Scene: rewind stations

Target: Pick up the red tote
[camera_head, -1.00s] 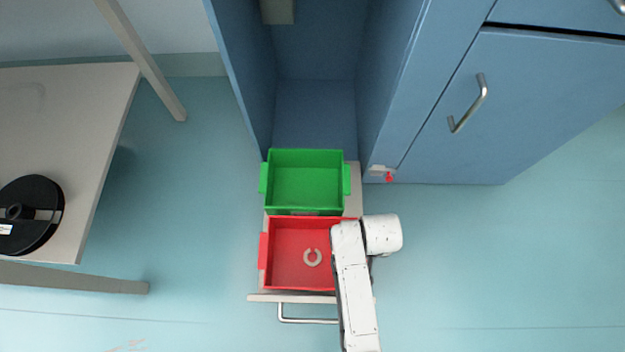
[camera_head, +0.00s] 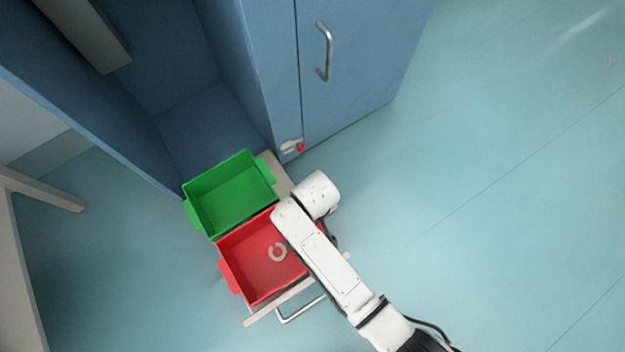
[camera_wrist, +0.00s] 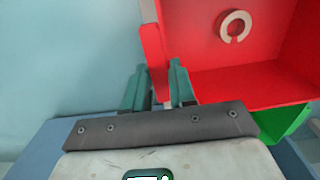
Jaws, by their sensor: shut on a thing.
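The red tote (camera_head: 251,259) sits on the pulled-out drawer (camera_head: 262,312), in front of a green tote. In the head view my white arm covers the tote's right side and hides the fingers.
The green tote (camera_head: 232,198) stands right behind the red one, close to it. A blue cabinet (camera_head: 350,75) rises behind and to the right. The drawer's metal handle (camera_head: 302,309) sticks out in front. Open floor (camera_head: 480,200) lies to the right.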

